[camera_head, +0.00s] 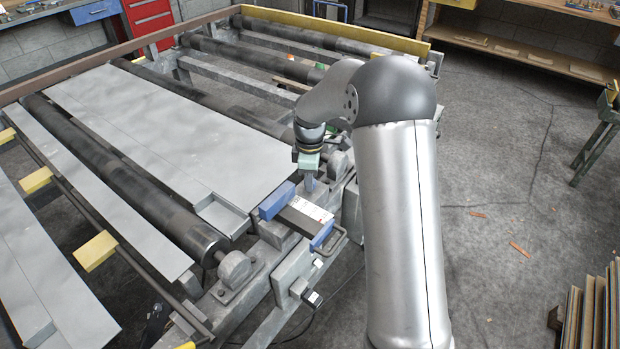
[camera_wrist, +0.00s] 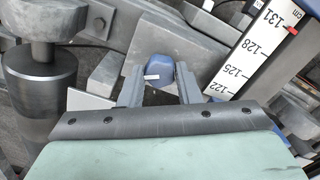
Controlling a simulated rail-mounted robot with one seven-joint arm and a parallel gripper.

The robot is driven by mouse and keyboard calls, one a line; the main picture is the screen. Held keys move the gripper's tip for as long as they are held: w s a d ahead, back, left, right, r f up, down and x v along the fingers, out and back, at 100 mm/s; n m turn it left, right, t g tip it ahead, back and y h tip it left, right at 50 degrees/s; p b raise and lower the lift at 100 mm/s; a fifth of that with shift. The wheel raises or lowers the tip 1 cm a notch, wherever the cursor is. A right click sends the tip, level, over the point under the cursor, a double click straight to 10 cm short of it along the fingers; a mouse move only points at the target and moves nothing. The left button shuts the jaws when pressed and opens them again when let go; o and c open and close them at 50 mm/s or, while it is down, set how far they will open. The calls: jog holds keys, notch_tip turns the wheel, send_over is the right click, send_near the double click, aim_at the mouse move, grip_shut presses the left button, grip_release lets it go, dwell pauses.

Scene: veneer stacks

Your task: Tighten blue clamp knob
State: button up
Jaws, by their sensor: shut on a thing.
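The blue clamp knob (camera_wrist: 160,68) shows in the wrist view between my two fingers, with a small white mark on its near side. My gripper (camera_wrist: 159,84) is shut on it, one finger on each side. In the head view my gripper (camera_head: 309,184) points down at the far side of a blue-ended fixture (camera_head: 275,201) on the roller frame; the knob itself cannot be made out there. A white scale (camera_wrist: 259,40) beside the knob reads from 122 to 131 cm in the wrist view.
Long grey boards (camera_head: 170,125) lie among dark rollers (camera_head: 125,185) left of the fixture. A metal handle (camera_head: 338,243) sticks out at the fixture's right end. A dark cylinder (camera_wrist: 38,85) stands left of my gripper in the wrist view. Open floor (camera_head: 500,190) lies to the right.

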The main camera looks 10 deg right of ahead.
jog(key=m+b, duration=0.1)
jog(key=m, duration=1.2)
jog(key=shift+r+m, duration=0.1)
jog(key=shift+m, duration=0.3)
jog(key=m, duration=0.5)
jog(key=shift+m+p, duration=0.3)
jog(key=shift+m, duration=2.1)
jog(key=o, duration=1)
notch_tip(320, 180, up, 17)
jog(key=shift+r, duration=0.2)
